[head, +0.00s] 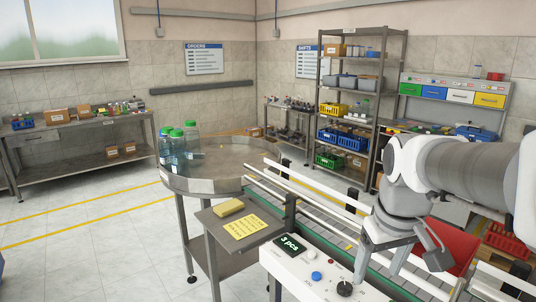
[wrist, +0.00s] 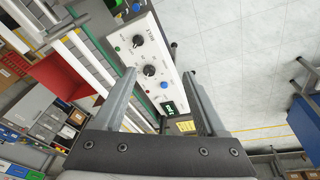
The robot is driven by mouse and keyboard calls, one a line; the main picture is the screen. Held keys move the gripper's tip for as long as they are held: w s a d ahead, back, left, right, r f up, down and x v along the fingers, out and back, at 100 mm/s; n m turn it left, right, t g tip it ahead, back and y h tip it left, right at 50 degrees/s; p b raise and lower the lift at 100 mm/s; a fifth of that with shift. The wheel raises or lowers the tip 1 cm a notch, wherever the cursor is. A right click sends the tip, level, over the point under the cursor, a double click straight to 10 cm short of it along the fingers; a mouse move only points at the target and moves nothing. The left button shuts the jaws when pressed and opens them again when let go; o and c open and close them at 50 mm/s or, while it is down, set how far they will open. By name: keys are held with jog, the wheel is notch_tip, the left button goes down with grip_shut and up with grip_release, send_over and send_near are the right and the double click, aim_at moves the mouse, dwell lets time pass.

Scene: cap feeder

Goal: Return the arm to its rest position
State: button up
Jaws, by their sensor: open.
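My gripper (head: 378,270) hangs at the right of the head view, its fingers pointing down just above and beside the white control box (head: 290,274). In the wrist view my gripper (wrist: 160,82) has its two fingers wide apart, with nothing between them but the view of the control box (wrist: 130,42) beyond. The box carries black knobs (head: 344,289), a blue button (head: 316,276), a red button and a green-lit display (head: 289,244) reading "3 pcs". I cannot tell the exact gap between fingertips and box.
A conveyor (head: 325,232) with white rails runs beside the box. A red bin (head: 452,245) stands right. Floor at left is clear.

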jog(key=s+a+m+t, duration=0.1)
jog(key=s+a+t, duration=0.2)
jog(key=s, duration=0.7)
jog(key=shift+a+f+m+y, duration=0.3)
jog(key=shift+a+m, duration=0.1)
jog(key=shift+a, duration=0.7)
jog(key=shift+s, duration=0.1)
